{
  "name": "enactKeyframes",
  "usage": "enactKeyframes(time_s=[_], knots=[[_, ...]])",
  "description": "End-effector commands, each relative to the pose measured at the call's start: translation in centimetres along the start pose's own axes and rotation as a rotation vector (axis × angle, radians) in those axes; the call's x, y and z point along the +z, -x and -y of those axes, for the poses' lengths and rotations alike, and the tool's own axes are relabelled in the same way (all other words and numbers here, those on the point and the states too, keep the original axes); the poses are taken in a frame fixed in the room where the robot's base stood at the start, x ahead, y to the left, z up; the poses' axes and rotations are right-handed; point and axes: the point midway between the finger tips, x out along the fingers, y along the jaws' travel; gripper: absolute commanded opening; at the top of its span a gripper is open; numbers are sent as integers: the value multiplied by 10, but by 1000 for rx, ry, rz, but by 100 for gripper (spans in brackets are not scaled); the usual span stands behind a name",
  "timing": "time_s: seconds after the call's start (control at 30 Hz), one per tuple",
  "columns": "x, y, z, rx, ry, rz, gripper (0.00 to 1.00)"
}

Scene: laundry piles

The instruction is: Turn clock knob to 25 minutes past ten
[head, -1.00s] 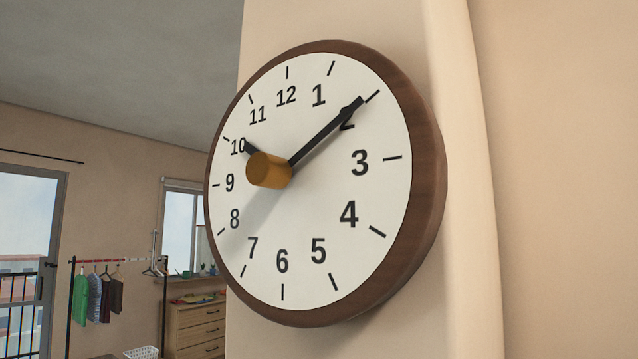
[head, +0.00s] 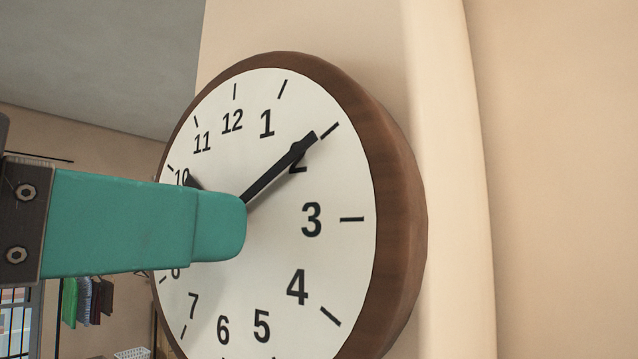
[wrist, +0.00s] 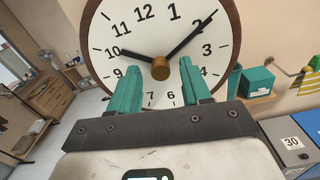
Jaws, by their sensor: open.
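The round wall clock (head: 345,270) has a brown wooden rim and a white face, and it also shows in the wrist view (wrist: 218,33). Its long hand (head: 280,170) points at the mark by the 2, and its short hand (wrist: 137,56) points to the 10. The brownish-orange cylindrical knob (wrist: 161,69) sticks out from the clock's centre. In the head view a teal finger hides it. My gripper (wrist: 158,75) is open, its two teal fingers pointing towards the clock, one to each side of the knob in the wrist view. I cannot tell whether either finger touches it.
The clock hangs on a beige wall (head: 570,180). In the wrist view a teal box (wrist: 257,80) is at the right, with a grey box marked 30 (wrist: 290,143) below it. A wooden drawer unit (wrist: 48,97) stands at the far left.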

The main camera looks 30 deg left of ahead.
Motion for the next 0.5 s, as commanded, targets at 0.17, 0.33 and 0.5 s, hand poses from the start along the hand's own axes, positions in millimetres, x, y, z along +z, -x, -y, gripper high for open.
enactKeyframes(time_s=[0.17, 0.33, 0.5], knots=[[1, -9, 0, 0, 0, 1, 48], [0, -10, 0, 0, 0, 1, 48], [0, -10, 0, 0, 0, 1, 40]])
